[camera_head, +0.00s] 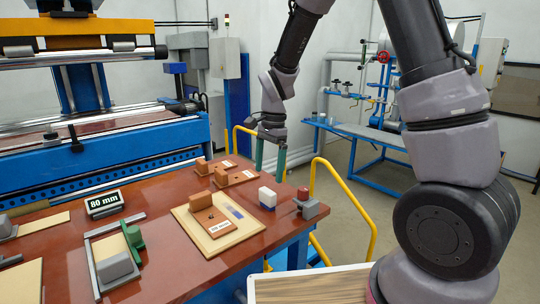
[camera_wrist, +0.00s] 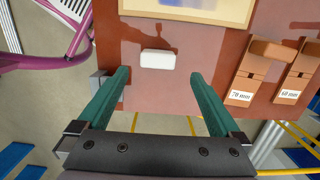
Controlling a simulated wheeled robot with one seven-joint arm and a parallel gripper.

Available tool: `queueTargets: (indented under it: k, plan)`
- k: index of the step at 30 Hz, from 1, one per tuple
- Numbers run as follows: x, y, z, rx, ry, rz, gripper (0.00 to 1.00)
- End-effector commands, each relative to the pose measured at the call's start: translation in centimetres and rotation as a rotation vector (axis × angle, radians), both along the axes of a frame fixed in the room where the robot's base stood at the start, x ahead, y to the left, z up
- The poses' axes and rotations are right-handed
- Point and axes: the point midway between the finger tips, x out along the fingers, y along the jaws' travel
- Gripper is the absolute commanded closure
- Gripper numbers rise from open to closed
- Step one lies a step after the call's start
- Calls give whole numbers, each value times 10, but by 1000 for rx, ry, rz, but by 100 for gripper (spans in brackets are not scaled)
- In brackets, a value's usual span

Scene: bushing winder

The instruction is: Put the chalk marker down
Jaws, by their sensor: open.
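A small block, white on top and blue below (camera_head: 267,197), stands on the red-brown table near its right end. I take it to be the chalk marker, but cannot confirm this. In the wrist view its white top (camera_wrist: 157,59) lies just beyond and between the two green fingertips. My gripper (camera_head: 269,176) hangs above the table's edge near the block. Its green fingers are spread apart, with nothing between them in the wrist view (camera_wrist: 158,77). The height gap between fingers and block is hard to judge.
A tan board with an orange-brown block (camera_head: 201,200) lies left of the white block. Orange blocks on plates labelled 70 mm (camera_wrist: 240,97) and 60 mm (camera_wrist: 287,97) sit nearby. A grey clamp-like part (camera_head: 311,209) stands at the right edge. Yellow rails (camera_head: 372,205) stand beyond the table.

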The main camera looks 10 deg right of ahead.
Motion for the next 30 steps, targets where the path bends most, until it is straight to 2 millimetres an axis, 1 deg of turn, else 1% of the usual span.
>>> queueTargets:
  k: [1,3,6,9,14,17,20,21,23,24,27,30]
  plan:
    - [2,0,11,3,-4,-1,0]
    - [2,-2,24,2,-5,-1,0]
    - [3,-3,36,1,-2,0,0]
    - [3,-4,44,1,-2,0,0]
    - [3,-6,50,3,-3,1,0]
    - [2,-14,63,21,-27,17,0]
    - [-3,-32,91,53,-83,56,0]
    - [-7,-41,104,68,-113,79,0]
    - [-14,-55,125,86,-164,117,0]
    - [-20,-65,138,97,-201,144,0]
    - [-37,-89,167,109,-292,213,0]
    - [-57,-111,192,106,-385,280,0]
